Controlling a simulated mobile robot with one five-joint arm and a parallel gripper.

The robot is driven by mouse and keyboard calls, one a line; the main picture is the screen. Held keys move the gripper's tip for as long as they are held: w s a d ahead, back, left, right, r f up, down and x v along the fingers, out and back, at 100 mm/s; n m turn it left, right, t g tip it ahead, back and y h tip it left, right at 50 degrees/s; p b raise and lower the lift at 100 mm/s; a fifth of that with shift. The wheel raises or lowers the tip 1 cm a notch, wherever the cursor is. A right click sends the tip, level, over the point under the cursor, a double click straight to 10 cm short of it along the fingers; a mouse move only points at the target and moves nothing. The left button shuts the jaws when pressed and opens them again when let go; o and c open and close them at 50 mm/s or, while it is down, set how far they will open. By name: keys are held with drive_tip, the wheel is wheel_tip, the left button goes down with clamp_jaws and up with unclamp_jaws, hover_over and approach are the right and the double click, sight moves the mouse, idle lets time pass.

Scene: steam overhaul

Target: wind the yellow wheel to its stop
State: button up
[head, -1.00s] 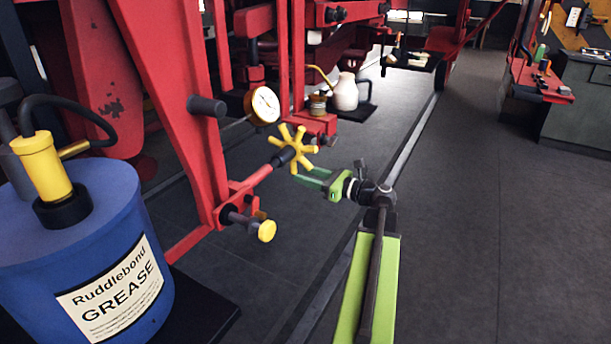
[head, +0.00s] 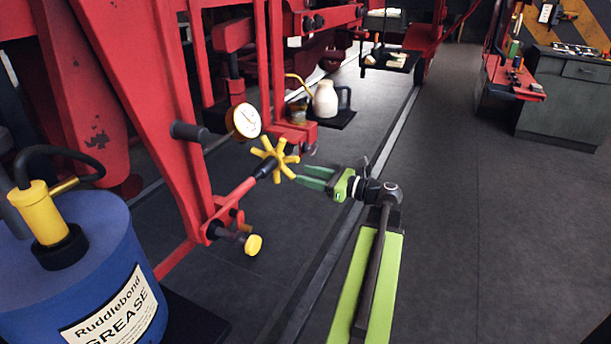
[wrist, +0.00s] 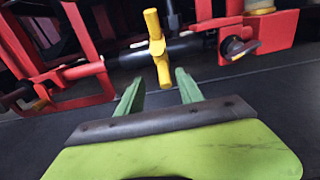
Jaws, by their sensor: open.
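The yellow wheel (head: 275,158) has several spokes and sits on a dark hub at the end of a red bar, left of my gripper in the head view. My gripper (head: 302,177) is open, its green fingers pointing left at the wheel and close to its right side. In the wrist view the yellow wheel (wrist: 157,48) appears nearly edge-on, just beyond and between the fingertips of my gripper (wrist: 160,90). Nothing is between the fingers. I cannot tell whether a fingertip touches a spoke.
A dial gauge (head: 244,121) stands just above the wheel, and a yellow knob (head: 253,244) sits below it. A blue grease drum (head: 75,275) is at the left. A cream oil can (head: 326,99) stands behind. The floor to the right is clear.

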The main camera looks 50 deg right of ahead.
sight(294, 160)
wheel_tip(294, 160, up, 5)
drive_tip(key=p, duration=0.2)
drive_tip(key=shift+d+f+b+x, duration=0.1)
drive_tip(key=shift+f+b+x, duration=0.1)
drive_tip(key=shift+x, duration=0.65)
drive_tip(key=shift+d+f+b+x, duration=0.1)
drive_tip(key=shift+f+x, duration=0.05)
drive_tip(key=shift+x, duration=0.7)
drive_tip(key=shift+d+f+b+x, duration=0.1)
drive_tip(key=shift+f+x, duration=0.1)
drive_tip(key=shift+x, duration=0.65)
drive_tip(key=shift+w, duration=0.1)
clamp_jaws()
drive_tip(key=shift+f, duration=0.15)
